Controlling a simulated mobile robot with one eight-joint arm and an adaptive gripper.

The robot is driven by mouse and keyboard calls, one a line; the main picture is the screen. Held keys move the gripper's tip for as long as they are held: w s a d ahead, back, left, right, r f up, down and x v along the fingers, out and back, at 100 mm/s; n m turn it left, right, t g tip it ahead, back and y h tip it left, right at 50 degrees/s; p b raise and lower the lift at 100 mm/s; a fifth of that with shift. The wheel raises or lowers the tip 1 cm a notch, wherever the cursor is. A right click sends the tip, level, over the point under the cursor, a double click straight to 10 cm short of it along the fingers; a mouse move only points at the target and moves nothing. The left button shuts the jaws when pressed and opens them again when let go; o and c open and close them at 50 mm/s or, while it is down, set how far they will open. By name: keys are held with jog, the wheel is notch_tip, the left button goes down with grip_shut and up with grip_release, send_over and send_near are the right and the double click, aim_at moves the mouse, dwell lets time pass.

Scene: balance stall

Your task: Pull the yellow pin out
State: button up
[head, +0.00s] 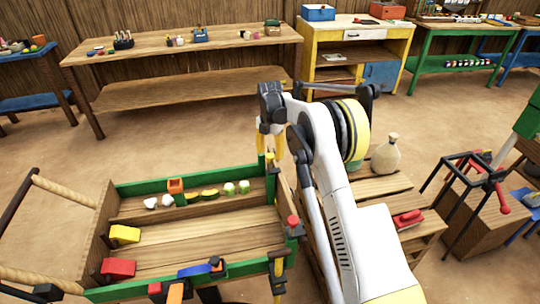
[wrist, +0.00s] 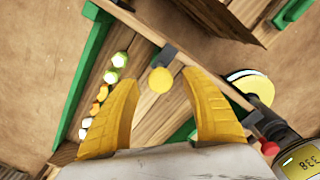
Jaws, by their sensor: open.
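The yellow pin (wrist: 160,80) shows its round head in the wrist view, between my fingertips in the picture, beside a dark bracket (wrist: 168,52) on the wooden cart's edge. In the head view the pin (head: 270,158) is at the cart's far right corner, partly hidden and small. My gripper (head: 271,140) is open and empty, its yellow fingers pointing down close above that corner. Its fingers (wrist: 160,75) spread to either side of the pin head in the wrist view, with a gap on each side. The pin's shaft is hidden.
The cart's green rail (head: 150,187) encloses white, yellow and green items. A red knob (head: 293,221) stands on its right side. A wooden slatted platform (head: 385,187) with a sack (head: 386,155) is right of my arm. Benches line the back; open floor lies between.

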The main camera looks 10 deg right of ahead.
aim_at(270, 155)
notch_tip(270, 155, up, 11)
dwell(0.3)
jog(key=shift+r, duration=0.2)
jog(key=s+r+m+t, duration=0.4)
jog(key=s+r+m, duration=1.1)
jog(key=s, duration=0.5)
jog(key=s+f+m+t, duration=0.1)
jog(key=s+f+m, duration=0.2)
jog(key=s+m, duration=0.3)
jog(key=s+f+m+t, duration=0.2)
jog(key=s+m, duration=0.4)
jog(key=s, duration=1)
jog(key=shift+f, duration=0.65)
jog(key=shift+c, duration=0.4)
